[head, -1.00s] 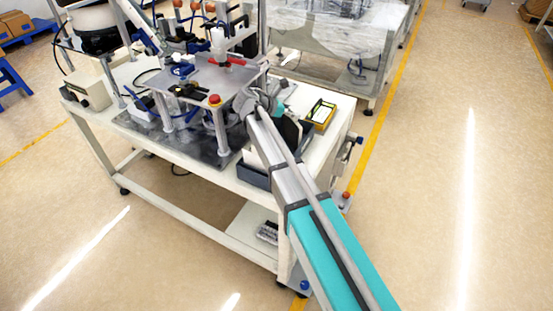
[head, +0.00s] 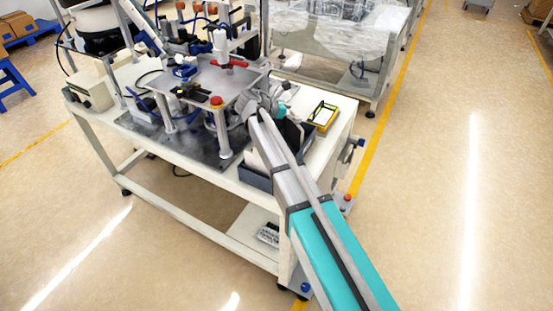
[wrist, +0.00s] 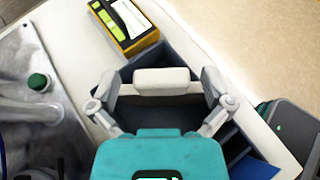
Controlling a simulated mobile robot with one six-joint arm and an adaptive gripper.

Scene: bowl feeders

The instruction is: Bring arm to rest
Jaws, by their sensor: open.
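My gripper (wrist: 158,88) is open in the wrist view, its grey fingers spread on both sides above a dark blue bin on the white workbench. I see nothing held between the fingers. In the head view my arm reaches from the lower right to the bench's right part.
A yellow-and-black box (head: 323,115) lies on the workbench (head: 335,140) beside the gripper; the wrist view also shows it (wrist: 122,22). A blue-grey bin (head: 257,178) sits at the bench's front edge. A red button (head: 216,101) stands on the plate. Open floor lies right.

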